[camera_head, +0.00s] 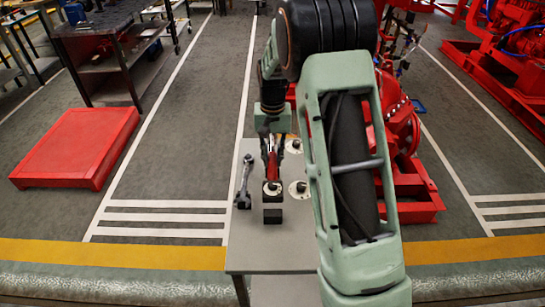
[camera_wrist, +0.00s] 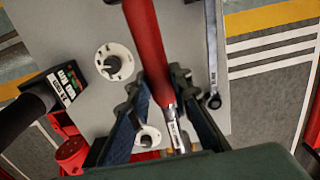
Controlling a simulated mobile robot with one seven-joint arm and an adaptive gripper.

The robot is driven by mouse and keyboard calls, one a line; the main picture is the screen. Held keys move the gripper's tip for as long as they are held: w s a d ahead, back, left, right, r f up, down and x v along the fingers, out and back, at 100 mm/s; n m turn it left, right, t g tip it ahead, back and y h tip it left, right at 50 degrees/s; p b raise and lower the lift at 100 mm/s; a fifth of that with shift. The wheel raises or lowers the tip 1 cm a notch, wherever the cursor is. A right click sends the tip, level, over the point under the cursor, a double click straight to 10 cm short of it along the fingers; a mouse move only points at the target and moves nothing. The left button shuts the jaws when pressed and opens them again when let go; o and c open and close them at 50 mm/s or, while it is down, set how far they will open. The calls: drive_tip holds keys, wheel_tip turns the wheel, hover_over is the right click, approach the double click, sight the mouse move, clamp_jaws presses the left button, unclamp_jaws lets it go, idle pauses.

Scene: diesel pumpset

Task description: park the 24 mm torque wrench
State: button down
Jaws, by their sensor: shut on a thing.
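My gripper (camera_head: 270,150) points down over the grey table and is shut on a tool with a red handle, which looks like the torque wrench (camera_head: 272,167). In the wrist view the red handle (camera_wrist: 148,45) runs between the two fingers of my gripper (camera_wrist: 160,95), with a pale label on the metal part; I cannot read its size. The tool's lower end is near a black block (camera_head: 273,214) on the table; I cannot tell whether they touch. A second, grey wrench (camera_head: 245,178) is left of my gripper on the table; it also shows in the wrist view (camera_wrist: 213,60).
White round discs with dark centres (camera_head: 298,188) are on the table (camera_head: 250,250). A red pump (camera_head: 400,130) stands close on the right. A red platform (camera_head: 80,145) and a dark shelf cart (camera_head: 100,50) stand left, with clear floor between them and the table.

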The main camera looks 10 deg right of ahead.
drive_tip(key=shift+f+b, duration=1.9)
drive_tip(key=shift+f, duration=1)
drive_tip(key=shift+f+b, duration=0.55)
drive_tip(key=shift+f, duration=0.4)
drive_tip(key=c, duration=1.7)
unclamp_jaws()
drive_tip(key=shift+f, duration=0.1)
wheel_tip(320, 180, up, 12)
drive_tip(key=shift+r, duration=0.1)
